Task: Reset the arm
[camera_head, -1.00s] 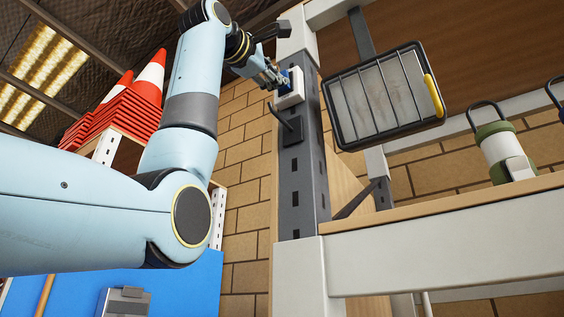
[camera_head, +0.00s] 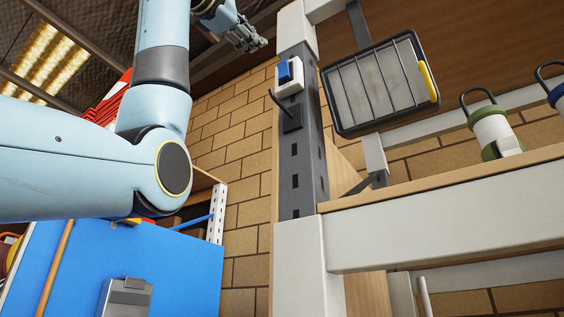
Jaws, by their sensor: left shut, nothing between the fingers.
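My left arm comes in from the left and reaches up past the top of the picture. My left gripper (camera_head: 249,42) is near the top, left of the grey post (camera_head: 299,160). It is shut and empty, apart from the post. A white switch box with a blue rocker (camera_head: 285,72) is on the upper part of the post, to the right of and below the gripper. A dark hook (camera_head: 290,118) sits just under the switch. My right gripper is not in view.
A caged work lamp (camera_head: 380,85) hangs right of the post. Lanterns (camera_head: 493,132) stand on the wooden shelf (camera_head: 450,180) at right. Orange cones (camera_head: 106,103) are partly hidden behind my arm. A blue panel (camera_head: 180,270) is at lower left. Brick wall lies behind.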

